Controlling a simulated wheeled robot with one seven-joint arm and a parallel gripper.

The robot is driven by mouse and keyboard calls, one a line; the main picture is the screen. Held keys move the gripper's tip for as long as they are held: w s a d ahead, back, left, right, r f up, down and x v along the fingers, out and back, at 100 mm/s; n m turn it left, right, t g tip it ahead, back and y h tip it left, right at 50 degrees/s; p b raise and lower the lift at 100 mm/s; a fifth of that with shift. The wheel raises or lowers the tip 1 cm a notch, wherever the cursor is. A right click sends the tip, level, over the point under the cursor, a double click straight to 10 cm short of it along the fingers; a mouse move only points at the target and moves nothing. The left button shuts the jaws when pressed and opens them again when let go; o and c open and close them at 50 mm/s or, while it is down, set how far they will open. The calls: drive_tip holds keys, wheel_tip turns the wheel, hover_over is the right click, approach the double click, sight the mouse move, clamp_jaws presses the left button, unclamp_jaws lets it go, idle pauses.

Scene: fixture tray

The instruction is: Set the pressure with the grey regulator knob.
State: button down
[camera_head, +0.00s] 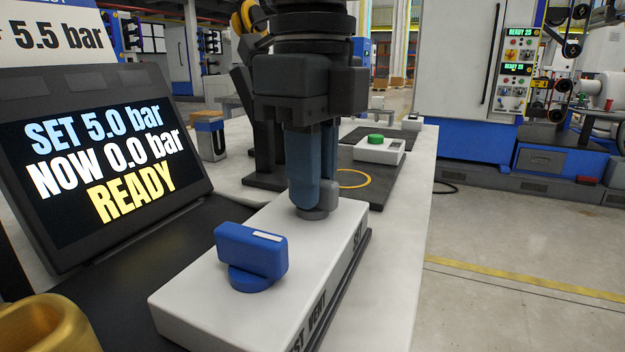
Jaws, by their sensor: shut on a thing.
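The grey regulator knob (313,213) stands on the far part of a white box (202,286). A blue knob with a white mark (252,252) sits on the near part of the same box. A tilted screen (100,165) at the left reads SET 5.0 bar, NOW 0.0 bar, READY. A sign (55,38) above it shows 5.5 bar; its upper part is cut off.
A white box with a green button (376,140) stands behind on a dark mat with a yellow ring (353,179). A gold rounded object (40,325) is at the near left corner. The white table's right edge borders open floor.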

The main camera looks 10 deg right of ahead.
drive_tip(key=shift+m+b, duration=0.45)
drive_tip(key=shift+m, duration=1.35)
drive_tip(key=c, duration=1.1)
unclamp_jaws()
wheel_tip(320, 180, up, 8)
drive_tip(key=p, duration=0.5)
drive_tip(key=shift+f, duration=0.1)
